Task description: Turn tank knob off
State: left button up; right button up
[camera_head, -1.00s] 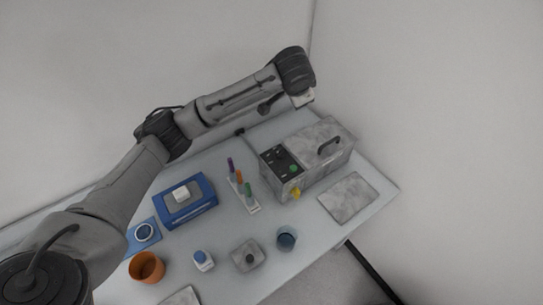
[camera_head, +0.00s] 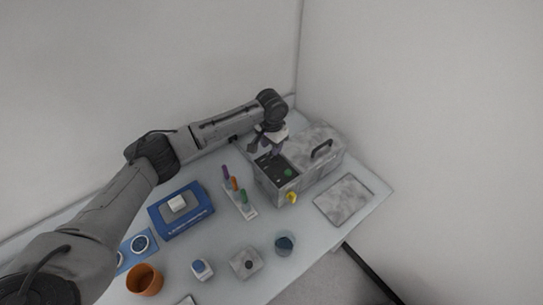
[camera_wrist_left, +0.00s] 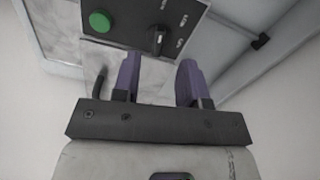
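The tank (camera_head: 318,172) is a grey marbled box with a handled lid, at the back right of the table in the head view. Its black control panel (camera_head: 266,163) also shows in the left wrist view (camera_wrist_left: 130,12), with a green button (camera_wrist_left: 100,21) and a small black tank knob (camera_wrist_left: 157,40) with white labels around it. My left gripper (camera_head: 265,146) is above the panel. In the left wrist view its two purple fingers (camera_wrist_left: 158,66) are apart with nothing between them. The knob lies just beyond the gap, apparently untouched. My right gripper is not in view.
A yellow tap (camera_head: 292,197) sticks out low on the tank's front. A rack (camera_head: 249,212) with colored tubes stands left of the tank. A blue box (camera_head: 181,211), an orange cup (camera_head: 144,280) and a dark glass (camera_head: 284,243) stand nearby. A flat grey plate (camera_head: 343,199) lies to the right.

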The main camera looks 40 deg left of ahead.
aim_at(272, 158)
pick_arm(q)
jog(key=shift+f, duration=3.05)
jog(key=shift+c, duration=0.3)
grip_shut()
